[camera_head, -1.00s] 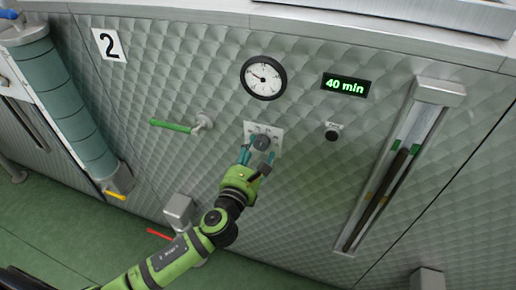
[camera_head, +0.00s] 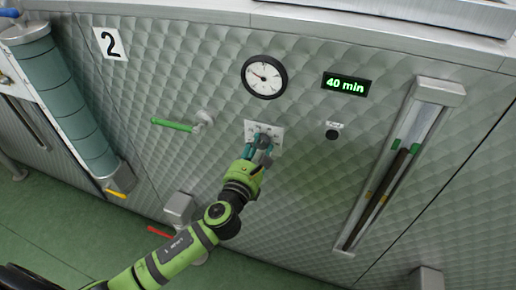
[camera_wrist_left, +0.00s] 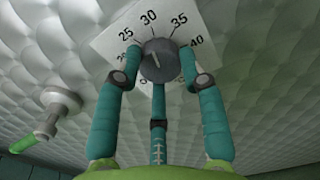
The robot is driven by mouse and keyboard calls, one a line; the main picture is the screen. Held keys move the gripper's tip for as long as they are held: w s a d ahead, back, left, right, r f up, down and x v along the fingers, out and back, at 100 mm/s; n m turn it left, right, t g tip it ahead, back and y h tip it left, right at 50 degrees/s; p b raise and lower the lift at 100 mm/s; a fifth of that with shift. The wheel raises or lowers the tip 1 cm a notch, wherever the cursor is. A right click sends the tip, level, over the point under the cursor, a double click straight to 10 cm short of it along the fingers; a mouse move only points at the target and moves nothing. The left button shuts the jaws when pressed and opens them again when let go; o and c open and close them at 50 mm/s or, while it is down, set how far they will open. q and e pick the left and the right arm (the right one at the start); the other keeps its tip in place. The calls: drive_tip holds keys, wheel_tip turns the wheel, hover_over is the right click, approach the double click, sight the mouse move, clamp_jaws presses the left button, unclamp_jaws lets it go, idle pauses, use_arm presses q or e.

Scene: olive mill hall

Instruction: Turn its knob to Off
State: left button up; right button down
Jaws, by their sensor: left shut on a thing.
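The dark grey round knob (camera_head: 264,140) sits on a white dial plate (camera_head: 277,131) on the quilted metal wall. In the left wrist view the knob (camera_wrist_left: 158,61) is surrounded by the numbers 25, 30, 35 and 40 on the plate (camera_wrist_left: 113,46). A mark on the knob seems to point up-left, but I cannot tell the exact setting. My left gripper (camera_head: 259,145) is shut on the knob, its teal fingers on both sides and a third below. They hide the lower part of the plate, and I read no Off mark. My right gripper is not in view.
A round gauge (camera_head: 264,77) and a green "40 min" display (camera_head: 346,84) are above. A green-handled valve (camera_head: 175,125) sticks out at left, a red handle (camera_head: 160,232) below it. A small black button (camera_head: 332,134) and a sight glass (camera_head: 393,170) are at right.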

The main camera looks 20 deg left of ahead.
use_arm(q)
drive_tip(key=n, duration=0.3)
drive_tip(key=shift+f, duration=0.2)
drive_tip(key=n, duration=0.4)
drive_tip(key=shift+s, duration=0.1)
drive_tip(key=n, duration=0.3)
drive_tip(key=shift+d+n, duration=0.1)
drive_tip(key=shift+n, duration=0.3)
drive_tip(key=n, duration=0.3)
drive_tip(key=shift+n, duration=0.3)
drive_tip(key=n, duration=0.6)
drive_tip(key=n+p, duration=0.2)
drive_tip(key=n, duration=0.5)
drive_tip(key=shift+r, duration=0.2)
drive_tip(key=o, duration=1.1)
drive_tip(key=shift+o, duration=0.2)
